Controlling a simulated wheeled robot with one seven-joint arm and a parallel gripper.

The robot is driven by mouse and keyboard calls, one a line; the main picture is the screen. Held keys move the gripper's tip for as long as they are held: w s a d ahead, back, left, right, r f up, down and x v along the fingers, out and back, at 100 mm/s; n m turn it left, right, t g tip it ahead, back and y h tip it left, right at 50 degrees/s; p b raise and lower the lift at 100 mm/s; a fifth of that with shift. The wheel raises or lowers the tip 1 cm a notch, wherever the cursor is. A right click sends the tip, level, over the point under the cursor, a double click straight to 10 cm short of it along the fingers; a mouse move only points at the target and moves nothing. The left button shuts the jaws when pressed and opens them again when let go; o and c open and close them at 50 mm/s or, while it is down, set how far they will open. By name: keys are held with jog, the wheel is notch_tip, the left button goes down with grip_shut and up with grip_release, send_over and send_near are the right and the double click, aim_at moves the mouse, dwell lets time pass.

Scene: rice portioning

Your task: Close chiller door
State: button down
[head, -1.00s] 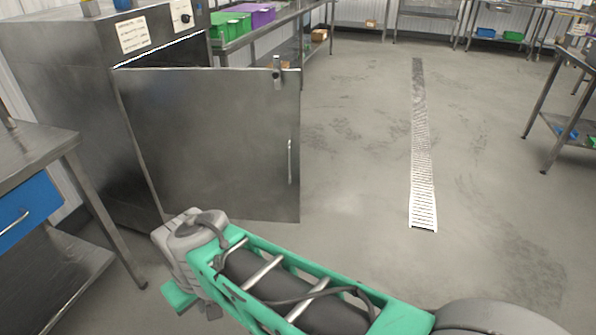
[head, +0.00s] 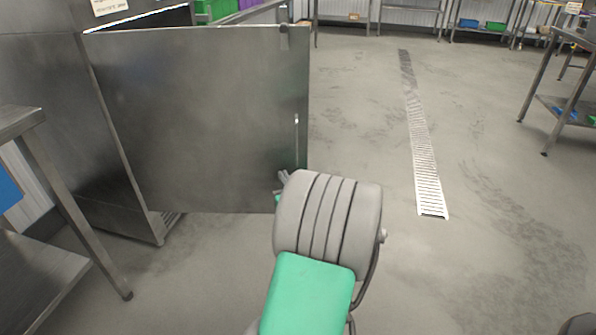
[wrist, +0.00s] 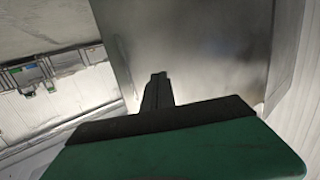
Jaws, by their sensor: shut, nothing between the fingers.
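The chiller door (head: 195,115) is a grey steel panel standing open in the head view, with a slim handle (head: 296,138) near its right edge. The steel chiller cabinet (head: 55,75) stands behind it at the left. My gripper is mostly hidden behind my arm in the head view, with a small part showing by the door's lower right edge. In the wrist view my gripper (wrist: 158,77) is shut and empty, its fingertips in front of the door (wrist: 205,50) near one edge. I cannot tell whether they touch it.
A steel table (head: 35,125) with a blue drawer (head: 8,190) stands at the left, near the chiller. Open floor with a drain grate (head: 424,150) lies to the right. A table (head: 575,100) stands at the far right, and shelves line the back.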

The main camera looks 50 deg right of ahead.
aim_at(297, 146)
jog(key=s+d+m+h, duration=0.2)
jog(key=s+d+h, duration=0.1)
jog(key=s+d, duration=0.2)
jog(key=shift+g, duration=0.3)
jog(key=b+x, duration=0.1)
jog(key=x, duration=1.2)
jog(key=shift+w+f, duration=0.15)
jog(key=shift+w, duration=0.3)
jog(key=shift+w, duration=0.1)
